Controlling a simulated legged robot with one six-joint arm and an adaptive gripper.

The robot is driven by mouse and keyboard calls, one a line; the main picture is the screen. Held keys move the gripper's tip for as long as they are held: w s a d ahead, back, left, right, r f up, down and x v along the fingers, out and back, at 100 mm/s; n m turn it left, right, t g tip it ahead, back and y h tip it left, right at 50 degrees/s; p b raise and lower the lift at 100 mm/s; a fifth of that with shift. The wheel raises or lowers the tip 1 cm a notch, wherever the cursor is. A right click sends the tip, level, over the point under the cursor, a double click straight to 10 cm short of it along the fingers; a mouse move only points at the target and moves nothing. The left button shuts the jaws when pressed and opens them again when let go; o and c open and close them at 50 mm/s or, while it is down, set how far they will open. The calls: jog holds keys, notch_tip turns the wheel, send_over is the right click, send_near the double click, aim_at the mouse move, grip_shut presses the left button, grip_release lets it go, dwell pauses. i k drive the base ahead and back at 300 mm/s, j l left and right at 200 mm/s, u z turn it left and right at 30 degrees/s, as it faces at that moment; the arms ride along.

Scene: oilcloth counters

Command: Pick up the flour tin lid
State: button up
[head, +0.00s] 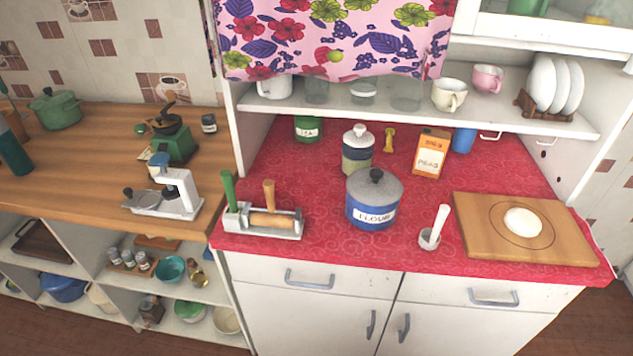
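The blue flour tin (374,212) stands upright on the red oilcloth counter, with a white label reading FLOUR on its front. Its grey speckled lid (360,187) sits on top and has a dark round knob (376,175) at its centre. My gripper is not in view, so its distance from the lid and its state do not show.
A lidded jar (357,150) is close behind. A wooden board (480,240) with dough lies farther right. A shelf (420,112) overhangs the back.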

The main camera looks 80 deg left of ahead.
aim_at(371, 186)
jog(key=u, duration=2.55)
jog(key=i+j+z, duration=0.1)
jog(key=i+j, duration=0.35)
jog(key=i+j+z, duration=0.1)
jog(key=i+j, duration=0.3)
jog(key=j, duration=0.25)
